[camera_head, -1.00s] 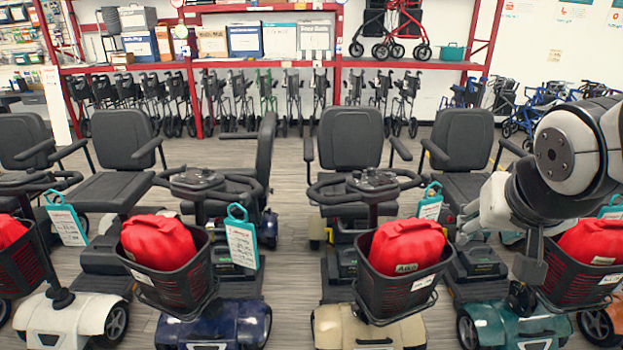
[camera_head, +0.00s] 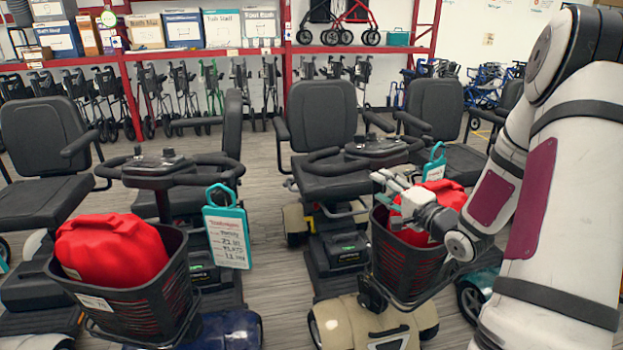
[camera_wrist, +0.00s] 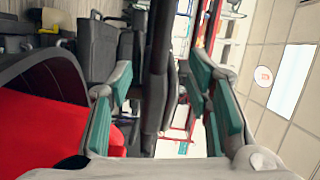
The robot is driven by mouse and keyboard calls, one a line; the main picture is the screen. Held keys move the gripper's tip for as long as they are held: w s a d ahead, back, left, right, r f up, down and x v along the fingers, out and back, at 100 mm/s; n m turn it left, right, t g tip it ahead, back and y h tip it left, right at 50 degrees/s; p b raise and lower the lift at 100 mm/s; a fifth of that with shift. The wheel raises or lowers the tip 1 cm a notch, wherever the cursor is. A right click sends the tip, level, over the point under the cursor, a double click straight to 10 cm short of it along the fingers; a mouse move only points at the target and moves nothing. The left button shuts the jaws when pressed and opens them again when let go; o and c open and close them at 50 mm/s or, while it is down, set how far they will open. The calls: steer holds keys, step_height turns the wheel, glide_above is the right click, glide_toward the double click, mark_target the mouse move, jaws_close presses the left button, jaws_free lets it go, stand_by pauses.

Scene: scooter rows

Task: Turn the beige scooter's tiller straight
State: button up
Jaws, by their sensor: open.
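The beige scooter (camera_head: 340,325) stands right of centre in the head view. Its black tiller head and handlebar (camera_head: 382,148) stand above its front basket (camera_head: 378,240). The basket sits off to the right of the front cover, so the tiller looks turned. A red bag (camera_head: 452,190) lies in the basket, and it fills the lower left of the wrist view (camera_wrist: 50,130). My gripper (camera_head: 380,180) is just below the handlebar and over the basket. In the wrist view its teal-padded fingers (camera_wrist: 165,90) are wide apart. A dark upright shape shows between them; I cannot tell whether it is near.
A blue scooter (camera_head: 225,330) with a basket and red bag (camera_head: 115,250) stands to the left. A teal price tag (camera_head: 227,228) hangs from its handlebar. A teal scooter is mostly hidden behind my arm. A narrow floor strip (camera_head: 285,260) lies between the blue and beige scooters.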

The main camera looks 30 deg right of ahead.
mark_target(350, 171)
steer(key=shift+w+a+f+m+t+b, duration=0.15)
steer(key=shift+a+f+m+t+b, duration=0.2)
steer(key=shift+f+m, duration=0.2)
steer(key=shift+w+y, duration=0.2)
steer(key=shift+y, duration=0.1)
steer(key=w+b, duration=0.1)
steer(key=w, duration=0.8)
steer(key=w+a+b, duration=0.1)
steer(key=w, duration=0.3)
steer(key=shift+w+a+r+b, duration=0.1)
steer(key=shift+w+r+b, duration=0.05)
steer(key=shift+r+b, duration=0.25)
jaws_close()
